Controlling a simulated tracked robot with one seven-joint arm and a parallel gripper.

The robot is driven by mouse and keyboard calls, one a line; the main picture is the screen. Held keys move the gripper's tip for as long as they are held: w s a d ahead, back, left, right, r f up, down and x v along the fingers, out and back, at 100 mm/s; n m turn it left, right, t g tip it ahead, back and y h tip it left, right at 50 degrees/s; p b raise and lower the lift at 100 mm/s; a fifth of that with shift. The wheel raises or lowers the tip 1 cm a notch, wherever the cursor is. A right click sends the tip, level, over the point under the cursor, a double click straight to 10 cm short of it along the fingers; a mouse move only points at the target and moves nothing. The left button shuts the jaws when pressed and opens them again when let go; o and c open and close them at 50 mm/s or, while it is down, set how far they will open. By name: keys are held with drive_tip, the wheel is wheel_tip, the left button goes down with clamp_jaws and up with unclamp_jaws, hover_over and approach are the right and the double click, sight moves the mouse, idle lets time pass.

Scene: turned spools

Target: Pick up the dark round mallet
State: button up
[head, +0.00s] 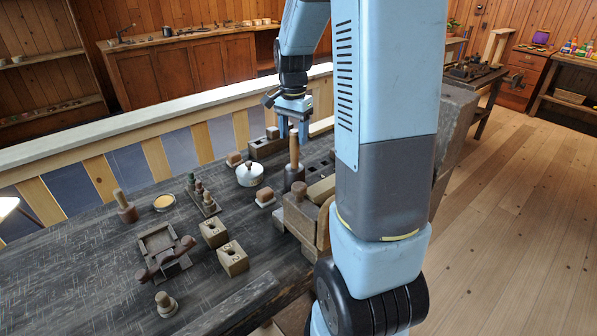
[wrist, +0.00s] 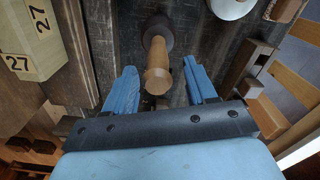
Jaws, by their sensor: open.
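A mallet with a dark round head (head: 294,176) and a pale wooden handle (head: 294,149) stands upright, handle up, on the dark bench. In the wrist view, its dark head (wrist: 158,30) is beyond the handle (wrist: 157,66), whose end points towards me. My gripper (head: 293,134) points down above the head, around the top of the handle. Its blue fingers are open, one on each side of the handle, with gaps between; they also show in the wrist view (wrist: 160,88). A second mallet (head: 125,208) with a browner head stands at the far left.
A dark slotted block (head: 268,147) lies behind. Bare bench (head: 80,265) lies at left.

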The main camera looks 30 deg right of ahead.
sight(294, 147)
wheel_tip(294, 147, down, 5)
drive_tip(key=shift+r, duration=0.1)
idle(0.3)
clamp_jaws()
idle(0.4)
